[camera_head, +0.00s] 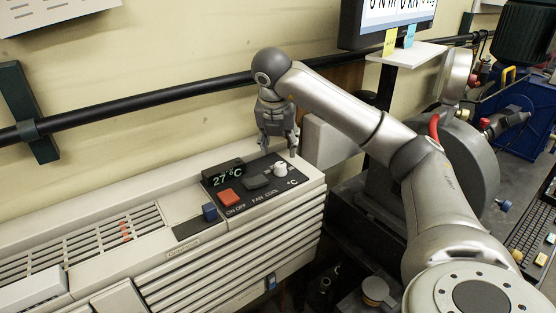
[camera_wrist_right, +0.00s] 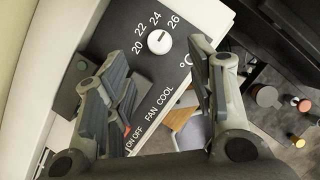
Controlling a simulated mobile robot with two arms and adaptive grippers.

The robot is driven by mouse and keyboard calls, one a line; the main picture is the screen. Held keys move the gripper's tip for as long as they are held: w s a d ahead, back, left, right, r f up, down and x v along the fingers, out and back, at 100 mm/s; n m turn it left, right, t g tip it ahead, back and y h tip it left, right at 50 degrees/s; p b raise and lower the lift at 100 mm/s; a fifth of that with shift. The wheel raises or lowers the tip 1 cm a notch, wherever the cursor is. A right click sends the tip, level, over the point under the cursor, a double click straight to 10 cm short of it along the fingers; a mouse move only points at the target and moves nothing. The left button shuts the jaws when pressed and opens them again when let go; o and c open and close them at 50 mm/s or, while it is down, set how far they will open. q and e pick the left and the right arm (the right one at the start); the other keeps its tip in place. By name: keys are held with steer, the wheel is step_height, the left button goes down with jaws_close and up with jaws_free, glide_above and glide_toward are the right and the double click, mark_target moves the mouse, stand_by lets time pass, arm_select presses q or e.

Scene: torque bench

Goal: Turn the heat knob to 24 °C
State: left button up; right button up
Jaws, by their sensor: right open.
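The white heat knob (camera_head: 280,169) sits on the dark control panel (camera_head: 236,205) of the beige heater unit, near its right end. In the right wrist view the knob (camera_wrist_right: 159,41) is round, with a small dark mark, beside a scale of 20, 22, 24 and 26. The exact mark direction is too small to tell. The display (camera_head: 226,175) reads 27 °C. My right gripper (camera_head: 279,150) is open and points down just above and behind the knob. In the right wrist view its spread fingers (camera_wrist_right: 160,62) lie either side of the knob, apart from it. My left gripper is out of view.
A red on/off switch (camera_head: 229,197) and a dark fan switch (camera_head: 256,182) sit left of the knob. A black rail (camera_head: 160,104) runs along the wall behind. A monitor (camera_head: 385,18) stands at the back.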

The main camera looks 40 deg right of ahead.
mark_target(280, 164)
steer(key=x, duration=0.3)
steer(key=shift+f+p, duration=0.2)
steer(key=shift+p, duration=0.2)
steer(key=p+x, duration=0.1)
steer(key=x, duration=0.3)
steer(key=shift+w+f, duration=0.1)
steer(key=shift+w, duration=0.05)
steer(key=shift+d+f, duration=0.15)
steer(key=shift+f, duration=0.2)
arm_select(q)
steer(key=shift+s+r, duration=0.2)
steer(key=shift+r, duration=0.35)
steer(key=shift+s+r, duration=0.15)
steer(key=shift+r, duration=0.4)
arm_select(e)
steer(key=shift+w+f, duration=0.15)
steer(key=shift+f, duration=0.15)
